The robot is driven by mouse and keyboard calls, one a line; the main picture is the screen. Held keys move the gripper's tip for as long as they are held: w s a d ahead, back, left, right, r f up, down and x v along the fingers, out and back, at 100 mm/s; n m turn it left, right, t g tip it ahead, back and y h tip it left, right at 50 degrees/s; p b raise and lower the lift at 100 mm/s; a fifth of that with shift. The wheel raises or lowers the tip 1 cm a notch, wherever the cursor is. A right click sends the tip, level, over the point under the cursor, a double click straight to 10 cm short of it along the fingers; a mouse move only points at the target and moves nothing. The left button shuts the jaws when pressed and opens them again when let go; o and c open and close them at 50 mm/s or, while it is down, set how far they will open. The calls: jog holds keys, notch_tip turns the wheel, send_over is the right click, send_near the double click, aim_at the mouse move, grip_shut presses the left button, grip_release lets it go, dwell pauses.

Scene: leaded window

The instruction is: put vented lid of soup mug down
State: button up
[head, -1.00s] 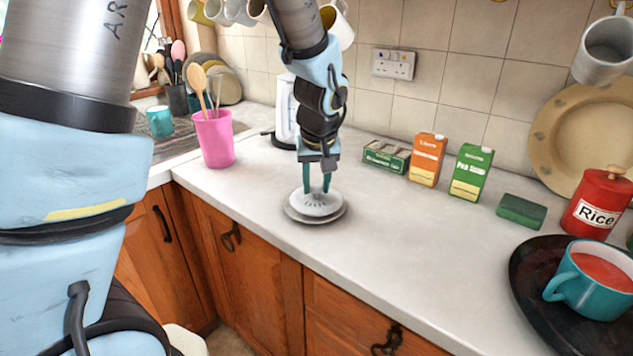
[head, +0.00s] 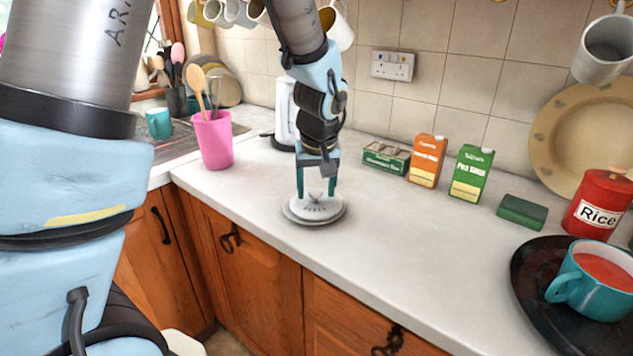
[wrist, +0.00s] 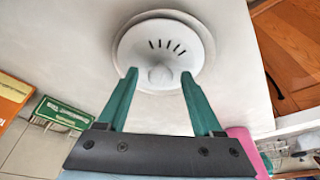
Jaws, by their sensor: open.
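The vented lid (head: 316,206) is a pale disc with a row of dark slots and a central knob. It rests on a grey round plate or saucer (head: 299,221) on the counter near its front edge. The wrist view shows the lid (wrist: 188,38) face-on with its knob between my fingers. My gripper (head: 317,193) is open just above the lid, with teal fingers apart on both sides of the knob; its fingertips also show in the wrist view (wrist: 159,75). The soup mug (head: 592,284) is teal, filled with red soup, and stands uncovered on a black tray (head: 528,300) at the right.
A pink cup (head: 214,142) with wooden spoons stands left of my gripper. A green box (head: 386,157), an orange carton (head: 427,160), a green carton (head: 471,173), a green sponge (head: 522,211) and a red rice tin (head: 598,203) line the back. The middle counter is clear.

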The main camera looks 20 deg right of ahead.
jog(key=shift+r, duration=0.35)
jog(key=b+v, duration=0.1)
jog(key=v, duration=1.1)
jog(key=a+f, duration=0.3)
jog(key=a, duration=0.6)
jog(key=a+f+n+g, duration=0.1)
jog(key=a+f, duration=0.3)
jog(key=a, duration=0.6)
jog(key=a+f+n, duration=0.1)
jog(key=a+f, duration=0.3)
jog(key=a, duration=0.6)
jog(key=shift+f+g+y, duration=0.25)
jog(key=shift+g+y, duration=0.05)
jog(key=shift+y, duration=0.1)
jog(key=shift+s, duration=0.1)
jog(key=shift+c, duration=0.3)
